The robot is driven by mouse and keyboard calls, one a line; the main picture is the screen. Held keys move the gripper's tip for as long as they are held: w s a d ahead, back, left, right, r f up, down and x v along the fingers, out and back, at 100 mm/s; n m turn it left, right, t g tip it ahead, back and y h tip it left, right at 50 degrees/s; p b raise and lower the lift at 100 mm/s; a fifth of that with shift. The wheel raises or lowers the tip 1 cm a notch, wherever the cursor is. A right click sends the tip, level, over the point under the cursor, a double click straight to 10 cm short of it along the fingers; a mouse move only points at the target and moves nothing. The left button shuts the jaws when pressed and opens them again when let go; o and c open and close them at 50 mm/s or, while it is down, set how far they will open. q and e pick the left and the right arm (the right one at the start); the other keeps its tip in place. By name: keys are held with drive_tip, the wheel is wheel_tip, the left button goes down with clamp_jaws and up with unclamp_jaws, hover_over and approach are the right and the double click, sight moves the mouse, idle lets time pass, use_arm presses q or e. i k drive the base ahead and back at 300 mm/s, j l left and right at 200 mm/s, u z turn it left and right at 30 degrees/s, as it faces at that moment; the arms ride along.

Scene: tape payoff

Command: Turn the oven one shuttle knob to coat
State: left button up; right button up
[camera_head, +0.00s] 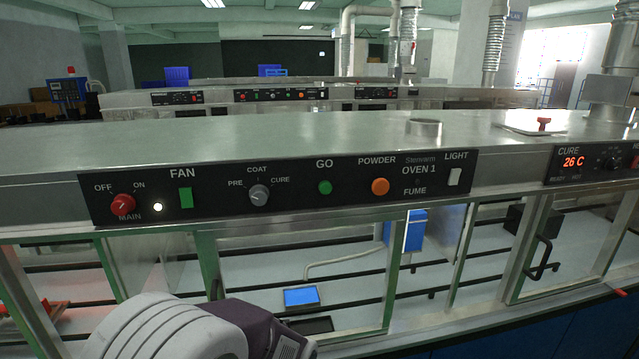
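The shuttle knob (259,195) is a small grey round knob on the black oven 1 control panel (225,207), in the head view left of centre. PRE is printed to its left, COAT above it and CURE to its right. Its pointer mark is too small to read with certainty. Nothing touches the knob. Neither gripper shows; only a white and purple part of my arm is in view at the bottom, below the panel and apart from it.
The panel also carries a red main knob (123,205), a green fan switch (186,198), a green go button (325,187), an orange powder button (380,186) and a white light switch (454,177). Glass doors (300,275) lie below. A cure panel (590,162) stands right.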

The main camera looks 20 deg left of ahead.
sight(258, 194)
drive_tip(key=j+u, duration=0.15)
drive_tip(key=u, duration=1)
drive_tip(key=k+j, duration=0.05)
